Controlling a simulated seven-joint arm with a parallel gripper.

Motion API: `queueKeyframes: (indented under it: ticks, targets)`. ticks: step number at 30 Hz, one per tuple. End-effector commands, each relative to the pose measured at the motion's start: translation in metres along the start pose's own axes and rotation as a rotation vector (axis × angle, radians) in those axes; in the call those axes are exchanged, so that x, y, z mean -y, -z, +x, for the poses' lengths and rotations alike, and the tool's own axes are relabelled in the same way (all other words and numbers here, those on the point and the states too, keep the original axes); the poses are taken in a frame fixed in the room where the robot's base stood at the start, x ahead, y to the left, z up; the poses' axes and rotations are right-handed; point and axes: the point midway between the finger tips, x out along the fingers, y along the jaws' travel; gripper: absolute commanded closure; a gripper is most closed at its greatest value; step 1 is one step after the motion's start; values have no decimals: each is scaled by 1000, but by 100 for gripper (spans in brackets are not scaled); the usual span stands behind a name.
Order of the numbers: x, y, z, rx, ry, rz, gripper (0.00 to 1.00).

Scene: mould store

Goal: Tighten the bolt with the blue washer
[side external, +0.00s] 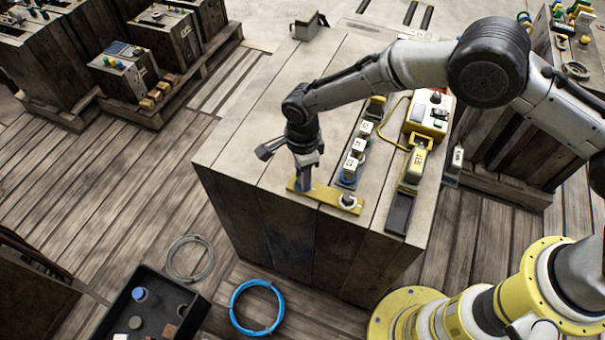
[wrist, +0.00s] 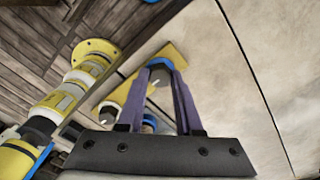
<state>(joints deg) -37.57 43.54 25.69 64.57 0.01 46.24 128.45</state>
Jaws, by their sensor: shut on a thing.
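A yellow plate (side external: 326,197) lies on the wooden crate top near its front edge; it also shows in the wrist view (wrist: 176,50). My gripper (side external: 303,186) points down at the plate's left end. In the wrist view its two purple fingers (wrist: 161,78) are shut on the bolt with the blue washer (wrist: 156,64). The blue washer shows just beyond the fingertips, and the bolt is partly hidden by them. A second bolt (side external: 348,199) with a pale washer stands at the plate's right end.
Several labelled blocks (side external: 357,147) stand in a row behind the plate. A yellow box (side external: 428,116) with a cable and a yellow tool (side external: 415,165) are to their right. A black tray (side external: 150,312) and a blue hose coil (side external: 257,307) lie on the floor.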

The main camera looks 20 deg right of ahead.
Motion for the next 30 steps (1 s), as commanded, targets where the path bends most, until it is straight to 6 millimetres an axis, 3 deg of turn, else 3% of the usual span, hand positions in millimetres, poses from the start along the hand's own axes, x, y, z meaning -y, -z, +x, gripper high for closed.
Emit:
queueKeyframes:
  ticks: [9,10,15,25,30]
  targets:
    - [4,-1,-6,4,8,1,100]
    - [4,-1,-6,4,8,1,64]
    - [2,0,-4,3,5,0,36]
    - [1,0,-3,1,2,0,36]
    - [1,-1,-22,3,4,0,36]
